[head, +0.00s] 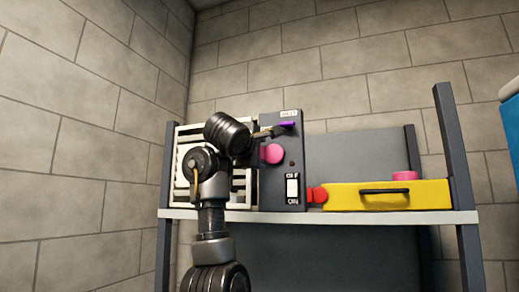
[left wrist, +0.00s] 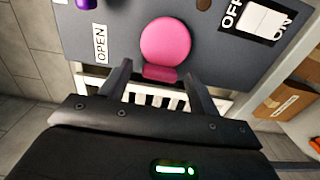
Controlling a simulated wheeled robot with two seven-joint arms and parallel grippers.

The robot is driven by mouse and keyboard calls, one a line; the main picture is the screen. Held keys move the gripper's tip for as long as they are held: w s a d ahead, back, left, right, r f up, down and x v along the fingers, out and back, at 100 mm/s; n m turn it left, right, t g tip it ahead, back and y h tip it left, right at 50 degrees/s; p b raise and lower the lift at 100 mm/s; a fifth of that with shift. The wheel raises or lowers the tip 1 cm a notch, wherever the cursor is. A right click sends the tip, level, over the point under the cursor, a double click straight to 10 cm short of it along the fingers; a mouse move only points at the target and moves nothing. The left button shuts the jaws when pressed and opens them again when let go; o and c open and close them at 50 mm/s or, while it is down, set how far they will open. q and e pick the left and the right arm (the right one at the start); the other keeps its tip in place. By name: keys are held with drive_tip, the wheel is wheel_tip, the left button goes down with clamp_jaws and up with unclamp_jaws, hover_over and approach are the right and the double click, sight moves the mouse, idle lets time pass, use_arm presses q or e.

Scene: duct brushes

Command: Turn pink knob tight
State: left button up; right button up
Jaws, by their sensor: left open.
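The pink knob (head: 272,153) is round and sits on the front of a dark grey box (head: 268,194). In the left wrist view the knob (left wrist: 166,40) has a flat pink tab (left wrist: 163,73) at its lower edge. My left gripper (head: 268,131) is in front of the box, close to the knob. In the left wrist view my left gripper (left wrist: 156,68) is open, with its fingers spread either side of the tab's line. I cannot tell whether they touch the knob. My right gripper is not in view.
A purple lever (head: 287,125) is on the box above the knob, and a white OFF/ON switch (head: 292,188) below. A white slatted vent (head: 240,198) stands left. A yellow case (head: 390,200) with a pink disc (head: 405,175) lies right on the shelf (head: 345,217).

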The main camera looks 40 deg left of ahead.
use_arm(q)
drive_tip(key=c, duration=1)
drive_tip(key=shift+f, duration=0.1)
drive_tip(key=shift+m+b, duration=3.4)
drive_tip(key=shift+m, duration=14.5)
